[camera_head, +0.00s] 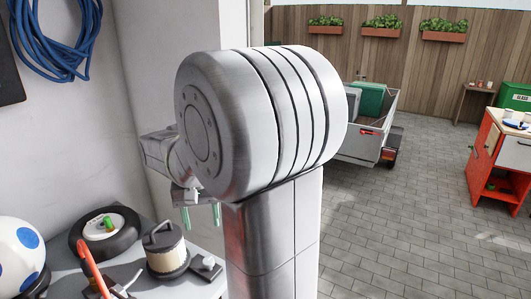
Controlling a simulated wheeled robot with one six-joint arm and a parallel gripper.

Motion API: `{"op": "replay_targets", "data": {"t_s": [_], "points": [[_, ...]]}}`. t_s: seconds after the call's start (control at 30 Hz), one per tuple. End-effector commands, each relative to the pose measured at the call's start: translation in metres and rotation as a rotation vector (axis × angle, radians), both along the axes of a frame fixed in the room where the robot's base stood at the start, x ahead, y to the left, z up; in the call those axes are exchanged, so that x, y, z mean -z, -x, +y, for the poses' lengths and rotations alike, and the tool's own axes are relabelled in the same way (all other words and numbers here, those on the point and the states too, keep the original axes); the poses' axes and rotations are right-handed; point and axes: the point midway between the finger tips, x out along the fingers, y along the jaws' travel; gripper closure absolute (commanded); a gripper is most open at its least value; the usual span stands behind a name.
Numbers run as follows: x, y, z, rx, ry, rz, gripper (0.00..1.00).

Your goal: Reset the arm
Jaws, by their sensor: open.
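My arm (265,120) stands in the middle of the view, with a large rounded grey joint on top of an upright link. My gripper (201,219) shows to the left of the upright link, below the joint. Its two greenish fingers point down and are spread apart, with nothing between them. It is above the back right part of a grey tabletop (210,291). Much of the wrist is hidden behind the big joint.
The tabletop holds a white ball with blue spots (17,255), a black tyre (124,237), a lidded canister (167,262), a red-handled tool (89,262) and a small grey block (205,268). A wall is behind. Paved floor (410,220), a trailer (355,146) and an orange cabinet (483,160) are right.

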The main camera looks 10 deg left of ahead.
Motion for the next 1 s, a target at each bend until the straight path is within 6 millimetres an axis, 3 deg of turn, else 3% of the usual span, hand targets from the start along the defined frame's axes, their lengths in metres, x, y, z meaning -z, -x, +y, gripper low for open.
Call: {"op": "replay_targets", "data": {"t_s": [0.17,0.7,1.0], "points": [[0.021,0.001,-0.001,0.000,0.004,0.004,0.48],[0.120,0.001,0.000,-0.001,0.004,0.004,0.48],[0.137,0.000,0.000,-0.007,0.001,0.002,0.48]]}}
